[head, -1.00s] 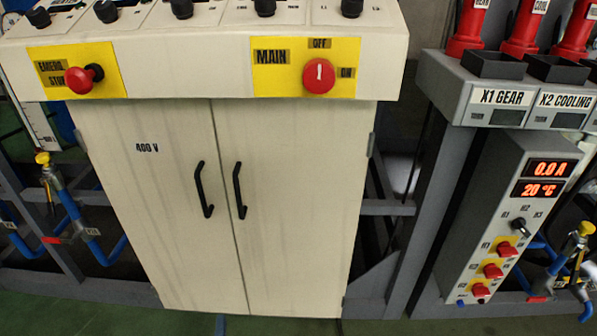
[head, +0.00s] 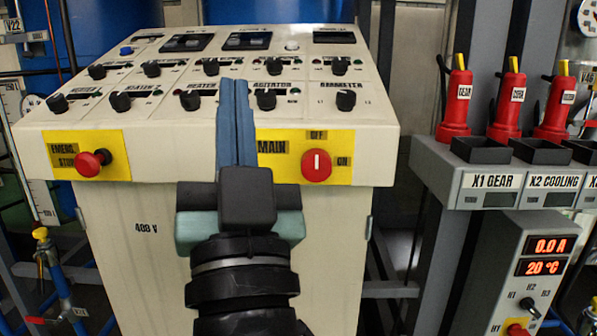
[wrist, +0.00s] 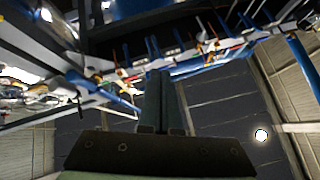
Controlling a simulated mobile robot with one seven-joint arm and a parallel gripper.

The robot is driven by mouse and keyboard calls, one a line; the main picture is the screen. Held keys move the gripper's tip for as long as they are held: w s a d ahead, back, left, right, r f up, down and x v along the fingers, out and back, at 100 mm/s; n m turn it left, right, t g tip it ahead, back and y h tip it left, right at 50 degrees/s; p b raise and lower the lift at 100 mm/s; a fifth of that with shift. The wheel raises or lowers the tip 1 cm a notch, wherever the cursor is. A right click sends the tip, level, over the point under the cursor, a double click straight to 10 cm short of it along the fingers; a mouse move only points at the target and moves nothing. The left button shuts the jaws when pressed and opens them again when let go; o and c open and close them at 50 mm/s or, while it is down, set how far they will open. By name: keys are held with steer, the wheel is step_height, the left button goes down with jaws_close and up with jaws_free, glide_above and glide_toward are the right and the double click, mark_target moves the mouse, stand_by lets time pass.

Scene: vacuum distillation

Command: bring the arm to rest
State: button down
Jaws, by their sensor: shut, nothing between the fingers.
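My gripper (head: 236,95) shows in the head view in front of the control console (head: 220,192). Its two blue-grey fingers point up and lie together, with nothing between them. They cover part of the console's sloped panel, between two knobs, and the left end of the yellow MAIN label. In the wrist view the shut fingers (wrist: 158,95) stand up against ceiling panels, pipes and lamps. I cannot tell how far the fingertips are from the panel.
The console carries a red emergency stop button (head: 90,163), a red MAIN switch (head: 317,166) and rows of black knobs. Blue pipes with a yellow-handled valve (head: 42,240) are at left.

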steer(key=s+d+r+t+h, duration=0.2)
steer(key=s+d+r+h, duration=0.35)
steer(key=s+r, duration=0.2)
step_height(320, 180, up, 24)
steer(key=p, duration=2.5)
steer(key=shift+w+r, duration=0.15)
steer(key=shift+a+y, duration=0.1)
steer(key=shift+y, duration=0.15)
